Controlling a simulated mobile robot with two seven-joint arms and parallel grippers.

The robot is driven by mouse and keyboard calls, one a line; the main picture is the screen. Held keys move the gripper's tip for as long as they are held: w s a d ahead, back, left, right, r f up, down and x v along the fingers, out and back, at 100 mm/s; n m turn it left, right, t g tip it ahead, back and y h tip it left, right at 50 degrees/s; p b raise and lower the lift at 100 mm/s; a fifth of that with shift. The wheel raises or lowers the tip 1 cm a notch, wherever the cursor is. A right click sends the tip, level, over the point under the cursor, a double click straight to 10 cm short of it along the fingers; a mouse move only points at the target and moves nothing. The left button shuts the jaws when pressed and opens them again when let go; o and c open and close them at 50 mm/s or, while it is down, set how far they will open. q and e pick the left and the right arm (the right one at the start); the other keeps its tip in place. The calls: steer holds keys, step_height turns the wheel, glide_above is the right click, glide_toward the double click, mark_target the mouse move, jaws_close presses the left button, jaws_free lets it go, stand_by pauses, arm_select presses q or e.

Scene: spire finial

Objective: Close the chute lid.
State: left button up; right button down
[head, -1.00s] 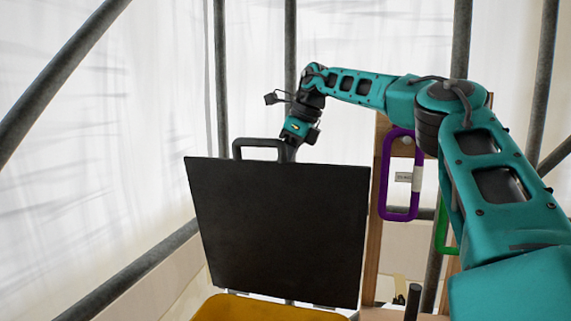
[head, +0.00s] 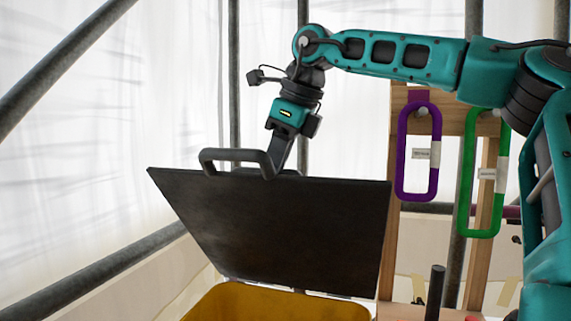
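The black chute lid (head: 285,225) stands partly raised, hinged at its lower edge along the back of the yellow chute (head: 270,304). Its free edge is up and tilts toward me, with a dark bar handle (head: 228,156) on that edge. My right arm comes in from the right, and my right gripper (head: 280,158) points down behind the lid's top edge, close to the right end of the handle. Its fingertips are hidden behind the lid and handle, so their opening does not show. My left gripper is out of view.
A purple loop (head: 402,165) and a green loop (head: 466,180) with white tags hang on a wooden frame (head: 390,240) at the right. A dark upright post (head: 435,292) stands right of the chute. Grey scaffold poles (head: 60,70) and white sheeting surround the place.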

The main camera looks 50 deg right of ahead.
steer(key=s+a+f+b, duration=0.1)
steer(key=a+f+b, duration=0.1)
steer(key=a, duration=0.1)
steer(key=s+a+f+b, duration=0.1)
steer(key=a, duration=0.1)
steer(key=shift+s+a+f, duration=0.15)
steer(key=shift+s+f, duration=0.2)
steer(key=shift+f, duration=0.05)
steer(key=shift+s+a+f+b, duration=0.3)
steer(key=shift+a+f, duration=0.05)
steer(key=shift+a, duration=0.2)
steer(key=c, duration=1)
jaws_free()
steer(key=p, duration=0.4)
glide_toward(269, 176)
steer(key=shift+s+a+f, duration=0.1)
steer(key=shift+s+a, duration=0.3)
steer(key=shift+a, duration=0.15)
